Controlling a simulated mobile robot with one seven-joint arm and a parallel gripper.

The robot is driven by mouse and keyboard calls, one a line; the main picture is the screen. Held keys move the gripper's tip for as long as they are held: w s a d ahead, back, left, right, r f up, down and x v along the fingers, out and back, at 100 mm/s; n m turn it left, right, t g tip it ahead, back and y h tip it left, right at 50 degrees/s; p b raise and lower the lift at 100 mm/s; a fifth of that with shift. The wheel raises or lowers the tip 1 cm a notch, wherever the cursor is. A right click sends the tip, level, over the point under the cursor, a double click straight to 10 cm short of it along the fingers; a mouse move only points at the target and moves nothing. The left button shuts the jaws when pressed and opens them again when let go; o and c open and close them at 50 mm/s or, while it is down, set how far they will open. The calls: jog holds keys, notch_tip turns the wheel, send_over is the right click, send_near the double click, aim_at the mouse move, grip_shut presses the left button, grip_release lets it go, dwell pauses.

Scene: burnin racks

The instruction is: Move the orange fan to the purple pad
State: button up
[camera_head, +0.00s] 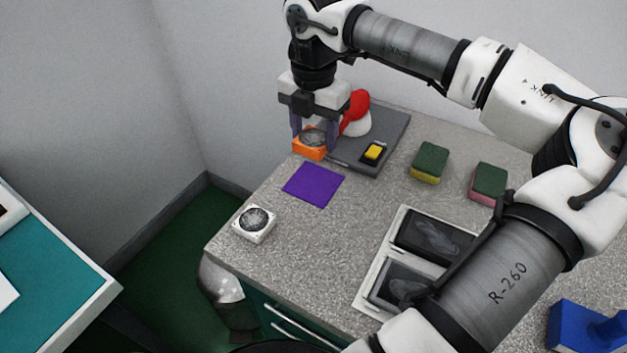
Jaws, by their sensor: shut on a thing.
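The orange fan (309,150) is a small square fan with a dark grille, near the far left of the counter. My gripper (315,137) points down and is shut on it, with one finger at each side. The fan is just behind the purple pad (314,185), beside the left edge of a grey board. I cannot tell whether the fan touches the surface below. The purple pad lies flat on the counter and is bare.
The grey board (392,135) carries a yellow block (373,151) and a red-and-white object (355,112). A white fan (254,223) sits near the left edge. Two sponges (429,163) (488,183), a two-part tray (399,223) and a blue object (584,328) are to the right.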

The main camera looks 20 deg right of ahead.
aim_at(313, 183)
notch_tip(313, 183, down, 10)
jog(key=b, duration=0.4)
jog(key=shift+w+r, duration=0.1)
jog(key=shift+r, duration=0.1)
jog(key=shift+f, duration=0.1)
jog(key=shift+f, duration=0.15)
jog(key=o, duration=1)
jog(key=shift+c, duration=0.2)
jog(key=shift+o, duration=0.2)
jog(key=shift+r, duration=0.2)
notch_tip(313, 183, up, 12)
jog(key=shift+r+b, duration=0.1)
jog(key=shift+b, duration=0.35)
